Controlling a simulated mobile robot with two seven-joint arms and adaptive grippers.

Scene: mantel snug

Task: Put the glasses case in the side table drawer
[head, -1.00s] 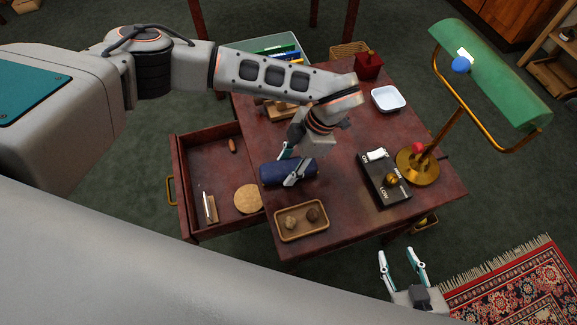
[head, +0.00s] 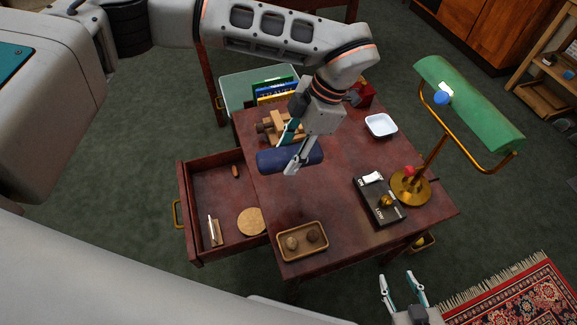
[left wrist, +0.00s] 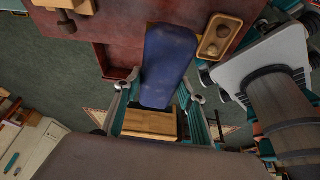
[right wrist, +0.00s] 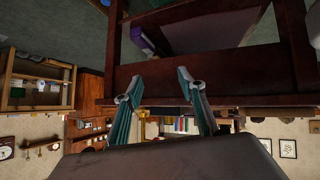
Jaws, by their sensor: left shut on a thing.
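The dark blue glasses case (head: 270,162) is held by my left gripper (head: 297,160), which is shut across its middle. It appears above the side table (head: 335,190), near the table's drawer side. It also shows in the left wrist view (left wrist: 167,55) between the fingers, which hide part of it. The side table drawer (head: 225,190) is pulled open at the left. Inside are a round cork disc (head: 251,221), a pen-like item (head: 212,230) and a small brown item (head: 236,171). My right gripper (head: 404,285) is open and empty, off the table's near right side.
A wooden tray with two round items (head: 303,255) sits at the near table edge. A black switch box (head: 380,208) and a brass lamp with green shade (head: 465,100) stand right. A white dish (head: 381,125) and wooden pieces (head: 275,126) lie farther back. The drawer has free floor space inside.

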